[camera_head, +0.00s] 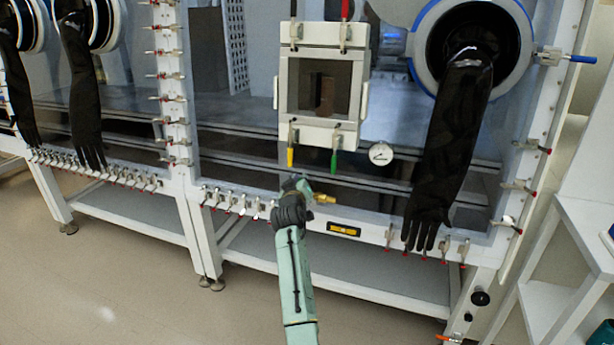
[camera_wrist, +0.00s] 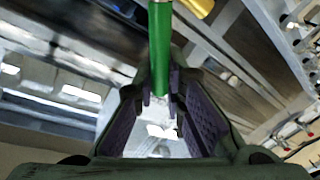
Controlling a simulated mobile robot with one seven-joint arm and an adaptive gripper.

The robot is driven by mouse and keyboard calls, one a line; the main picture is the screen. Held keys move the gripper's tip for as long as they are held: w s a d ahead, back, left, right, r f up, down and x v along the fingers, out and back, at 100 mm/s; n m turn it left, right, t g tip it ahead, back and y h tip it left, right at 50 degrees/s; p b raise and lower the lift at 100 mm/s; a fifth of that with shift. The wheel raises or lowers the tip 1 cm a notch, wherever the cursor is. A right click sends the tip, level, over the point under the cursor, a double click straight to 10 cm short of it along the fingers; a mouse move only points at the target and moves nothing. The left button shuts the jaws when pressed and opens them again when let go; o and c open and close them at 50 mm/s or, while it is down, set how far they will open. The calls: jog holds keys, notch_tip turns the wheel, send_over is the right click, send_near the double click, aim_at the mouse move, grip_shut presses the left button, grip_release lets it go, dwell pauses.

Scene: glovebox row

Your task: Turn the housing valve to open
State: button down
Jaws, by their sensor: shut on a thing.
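The housing valve's brass body (camera_head: 324,198) sticks out at the front of the glovebox frame, just right of my gripper (camera_head: 297,188). In the wrist view a long green handle (camera_wrist: 160,45) runs down between the two fingertips of my gripper (camera_wrist: 161,92). The fingers are shut on this handle. A piece of the brass body (camera_wrist: 198,6) shows at the top, right of the handle. In the head view my gripper mostly hides the handle. I cannot tell from these frames how far the valve is turned.
Above stands a white square port (camera_head: 322,131) with yellow (camera_head: 290,156) and green (camera_head: 334,162) hanging clamp handles. A round gauge (camera_head: 381,154) and a black glove (camera_head: 448,150) are to the right. Clamps (camera_head: 235,202) line the lower frame. Open floor (camera_head: 90,270) lies at left.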

jog(key=a+f+n+g+h+p, duration=0.1)
jog(key=a+f+n+g+p, duration=0.1)
jog(key=f+n, duration=0.4)
jog(key=shift+w+a+f+n+p, duration=0.2)
jog(key=shift+a+f+n+p, duration=0.45)
jog(key=shift+n, duration=1.25)
jog(key=shift+a+r, duration=0.1)
jog(key=shift+r, duration=0.05)
jog(key=c, duration=1.7)
grip_release()
jog(key=shift+o, duration=0.3)
jog(key=v, duration=1.2)
jog(key=shift+a, duration=0.2)
jog(key=shift+r, duration=0.15)
